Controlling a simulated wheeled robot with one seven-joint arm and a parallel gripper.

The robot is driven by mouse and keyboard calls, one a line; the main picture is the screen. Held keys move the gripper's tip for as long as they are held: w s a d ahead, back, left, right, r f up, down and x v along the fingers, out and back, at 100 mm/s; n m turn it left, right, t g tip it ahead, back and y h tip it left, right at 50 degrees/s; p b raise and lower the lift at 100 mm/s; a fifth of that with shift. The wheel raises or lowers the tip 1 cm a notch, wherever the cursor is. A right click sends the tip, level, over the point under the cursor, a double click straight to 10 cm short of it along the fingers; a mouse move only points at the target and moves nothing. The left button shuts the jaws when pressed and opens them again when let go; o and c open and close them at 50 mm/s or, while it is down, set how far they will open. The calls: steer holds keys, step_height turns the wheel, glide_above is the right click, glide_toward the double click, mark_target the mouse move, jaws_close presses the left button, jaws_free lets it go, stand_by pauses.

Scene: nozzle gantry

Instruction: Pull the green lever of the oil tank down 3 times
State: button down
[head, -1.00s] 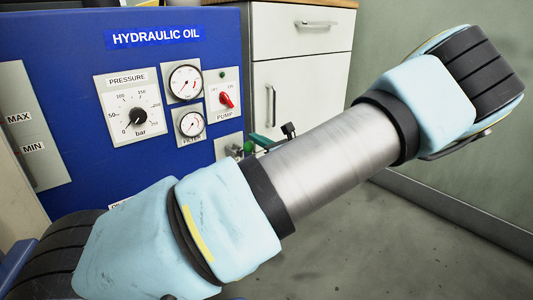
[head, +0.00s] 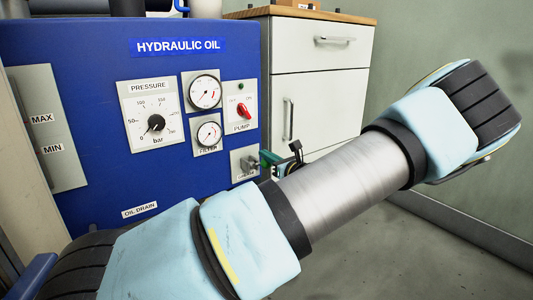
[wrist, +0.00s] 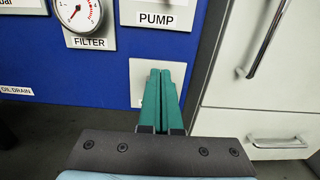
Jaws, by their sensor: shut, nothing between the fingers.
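The blue oil tank (head: 95,130) stands at the left in the head view, marked HYDRAULIC OIL. Low on its right side is a grey plate (head: 238,160) with a metal stub, the lever's mount. The same plate (wrist: 137,72) shows in the wrist view, mostly behind my fingers. My gripper (head: 266,158) is just right of the plate. In the wrist view its green fingers (wrist: 160,74) are together, with nothing seen between them. The lever's green knob cannot be told apart from my green fingers in the head view, and the fingers hide it in the wrist view.
A pressure dial (head: 156,122), two gauges and a red pump switch (head: 241,111) sit above the plate. A white cabinet (head: 313,107) with handles stands right of the tank. My arm crosses the foreground. Floor (head: 400,245) is clear at the right.

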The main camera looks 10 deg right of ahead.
steer(key=shift+f+b, duration=1.05)
steer(key=shift+f, duration=3.35)
steer(key=p+v, duration=0.5)
steer(key=v, duration=0.5)
steer(key=shift+s, duration=0.25)
steer(key=shift+d+r, duration=0.1)
steer(key=shift+d, duration=0.05)
